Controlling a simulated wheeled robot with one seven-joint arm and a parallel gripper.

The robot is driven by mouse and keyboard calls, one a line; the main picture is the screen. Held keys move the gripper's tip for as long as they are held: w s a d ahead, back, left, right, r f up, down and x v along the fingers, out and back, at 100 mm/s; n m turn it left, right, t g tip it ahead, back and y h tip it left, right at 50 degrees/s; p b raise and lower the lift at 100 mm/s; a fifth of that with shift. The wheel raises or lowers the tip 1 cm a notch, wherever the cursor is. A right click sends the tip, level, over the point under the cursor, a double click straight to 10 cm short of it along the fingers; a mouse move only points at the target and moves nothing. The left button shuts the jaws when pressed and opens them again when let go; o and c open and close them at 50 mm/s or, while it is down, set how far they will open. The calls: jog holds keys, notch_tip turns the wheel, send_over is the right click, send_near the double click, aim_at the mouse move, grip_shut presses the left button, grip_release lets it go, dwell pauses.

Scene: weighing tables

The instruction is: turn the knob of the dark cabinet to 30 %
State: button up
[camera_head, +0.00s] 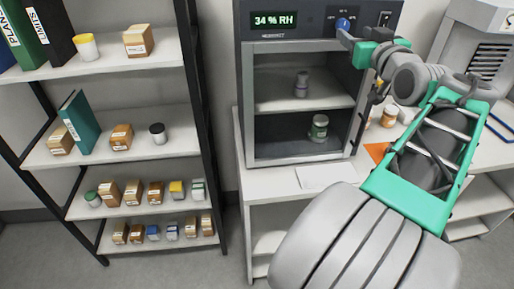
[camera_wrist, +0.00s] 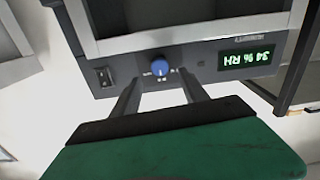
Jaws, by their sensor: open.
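The dark cabinet (camera_head: 247,100) stands on a white table and its display (camera_head: 274,19) reads 34 % RH. The display shows upside down in the wrist view (camera_wrist: 250,58). The blue knob (camera_head: 343,24) sits on the top panel, right of the display. In the wrist view the knob (camera_wrist: 159,66) lies ahead of and between the two fingers. My gripper (camera_wrist: 158,85) is open, with a dark finger on either side of the knob's line. I cannot tell whether either finger touches it. In the head view my gripper (camera_head: 350,40) is at the panel, just right of the knob.
A rocker switch (camera_head: 384,18) is on the panel right of the knob. Two jars (camera_head: 318,128) stand inside the cabinet behind its front. A shelf rack (camera_head: 150,113) with boxes and jars is at left. An amber jar (camera_head: 389,116) stands beside the cabinet.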

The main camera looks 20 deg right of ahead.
jog(key=w+a+f+g+y+b, duration=0.2)
jog(key=w+a+f+g+y, duration=0.15)
jog(key=a+f, duration=0.95)
jog(key=s+a+f+g, duration=0.1)
jog(key=a+f+g, duration=0.1)
jog(key=a+f, duration=0.4)
jog(key=s+a+f+n+g+y+b, duration=0.1)
jog(key=s+a+f+g, duration=0.1)
jog(key=a+f, duration=0.4)
notch_tip(320, 180, down, 4)
jog(key=shift+a+r+g, duration=0.25)
jog(key=shift+g, duration=0.5)
jog(key=shift+y, duration=0.25)
jog(key=s+d+f+m+g, duration=0.2)
jog(key=s+f+g, duration=0.2)
jog(key=s+f, duration=0.35)
jog(key=s+a+f+n+g, duration=0.1)
jog(key=s+a+f+n, duration=0.1)
jog(key=a, duration=0.8)
jog(key=shift+s+a+n, duration=0.3)
jog(key=shift+s+n, duration=0.5)
jog(key=shift+s, duration=0.45)
